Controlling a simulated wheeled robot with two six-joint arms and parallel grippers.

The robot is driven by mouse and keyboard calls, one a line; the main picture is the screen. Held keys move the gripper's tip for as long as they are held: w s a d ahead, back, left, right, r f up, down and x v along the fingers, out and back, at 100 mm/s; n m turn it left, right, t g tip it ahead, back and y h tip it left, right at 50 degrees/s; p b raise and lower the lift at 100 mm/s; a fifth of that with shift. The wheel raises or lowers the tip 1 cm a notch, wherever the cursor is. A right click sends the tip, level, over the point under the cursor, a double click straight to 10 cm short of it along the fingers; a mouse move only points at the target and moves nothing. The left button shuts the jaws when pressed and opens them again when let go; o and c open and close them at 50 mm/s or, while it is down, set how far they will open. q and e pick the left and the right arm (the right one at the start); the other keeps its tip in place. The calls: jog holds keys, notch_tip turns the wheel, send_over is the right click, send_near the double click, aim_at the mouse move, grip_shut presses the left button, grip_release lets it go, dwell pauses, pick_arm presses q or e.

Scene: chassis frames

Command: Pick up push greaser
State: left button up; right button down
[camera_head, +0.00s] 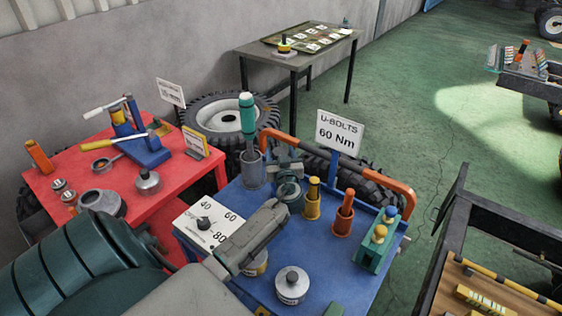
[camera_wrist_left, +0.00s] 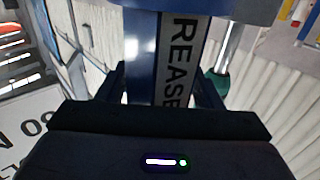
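In the head view my gripper and arm cover that spot, so the greaser is not clear there. My right gripper is not in view.
The blue cart (camera_head: 322,268) also holds a teal-handled tool (camera_head: 247,113) in a grey cup, yellow (camera_head: 312,203) and orange (camera_head: 343,218) holders, a green block (camera_head: 372,252) and a grey tin (camera_head: 292,288). An orange rail and a U-bolts sign (camera_head: 339,133) stand behind. A red table (camera_head: 172,192) is left.

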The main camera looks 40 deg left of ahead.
pick_arm(q)
jog(key=c, duration=1.1)
jog(key=shift+o, duration=0.2)
jog(key=shift+r, duration=0.2)
